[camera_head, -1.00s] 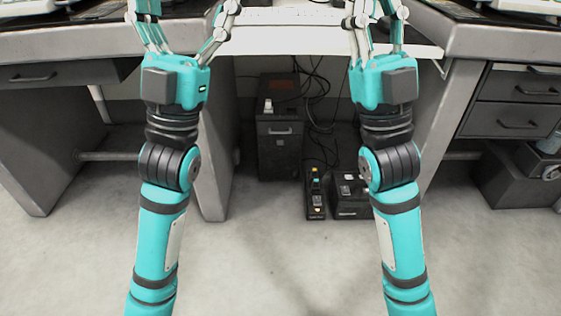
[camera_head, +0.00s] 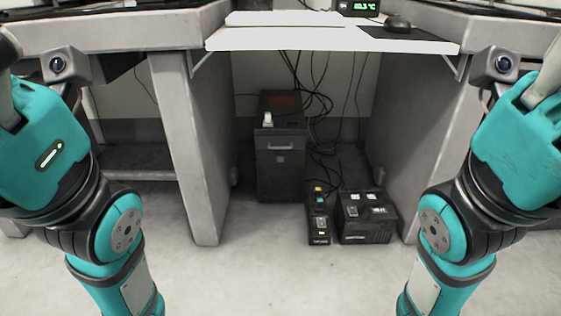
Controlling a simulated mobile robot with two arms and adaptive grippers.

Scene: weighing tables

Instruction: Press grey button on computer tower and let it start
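A dark computer tower (camera_head: 281,178) stands upright on the floor under the middle desk. Its front has a pale handle-like bar and a small square mark. A small light grey or white piece (camera_head: 267,119) sits at its upper front edge; I cannot tell whether this is the button. My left gripper (camera_head: 8,85) is at the far left edge and my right gripper (camera_head: 545,80) at the far right edge. Both are apart from the tower, and their fingertips are cut off or hidden, so their opening is unclear.
Cables (camera_head: 318,105) hang behind. The white desk top (camera_head: 330,40) overhangs the tower, between grey side panels. The floor in front is clear.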

